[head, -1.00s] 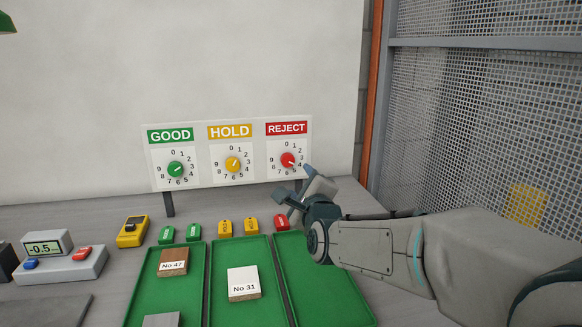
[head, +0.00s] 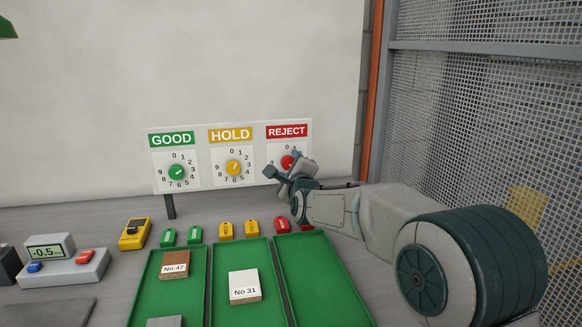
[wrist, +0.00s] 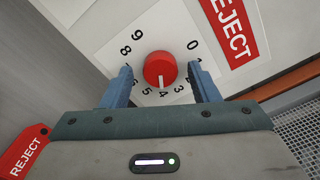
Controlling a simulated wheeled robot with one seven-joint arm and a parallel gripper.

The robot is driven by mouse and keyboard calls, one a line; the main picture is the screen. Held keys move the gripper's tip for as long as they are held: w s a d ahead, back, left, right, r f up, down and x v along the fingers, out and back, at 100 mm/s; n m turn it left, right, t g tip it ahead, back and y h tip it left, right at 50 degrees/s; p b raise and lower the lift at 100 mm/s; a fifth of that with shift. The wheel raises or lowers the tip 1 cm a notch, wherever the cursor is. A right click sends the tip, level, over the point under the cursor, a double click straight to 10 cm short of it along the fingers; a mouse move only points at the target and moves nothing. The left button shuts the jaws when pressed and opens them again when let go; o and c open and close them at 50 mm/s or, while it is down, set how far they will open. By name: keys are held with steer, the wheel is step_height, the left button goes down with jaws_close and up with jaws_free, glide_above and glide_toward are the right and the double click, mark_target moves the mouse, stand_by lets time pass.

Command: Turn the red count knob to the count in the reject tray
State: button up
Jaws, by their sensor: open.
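The red count knob (head: 287,162) is on the REJECT panel of the white board, partly behind my gripper in the head view. In the wrist view the red knob (wrist: 160,69) sits between my two blue fingers, its white mark pointing near the 4. My gripper (wrist: 160,74) is open, with a finger on each side of the knob and a visible gap to it. My gripper (head: 282,168) is up at the board in the head view. The reject tray (head: 318,275), the rightmost green tray with a red tag (head: 282,225), looks empty where visible.
The green knob (head: 176,172) and yellow knob (head: 233,168) are to the left on the same board. The left tray holds a No 47 block (head: 174,265) and a grey piece; the middle tray holds a No 31 block (head: 244,287). A mesh fence (head: 480,120) stands at right.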

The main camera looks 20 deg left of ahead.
steer(key=c, duration=1)
steer(key=shift+o, duration=0.2)
steer(key=shift+n+b, duration=0.3)
steer(key=shift+b, duration=0.15)
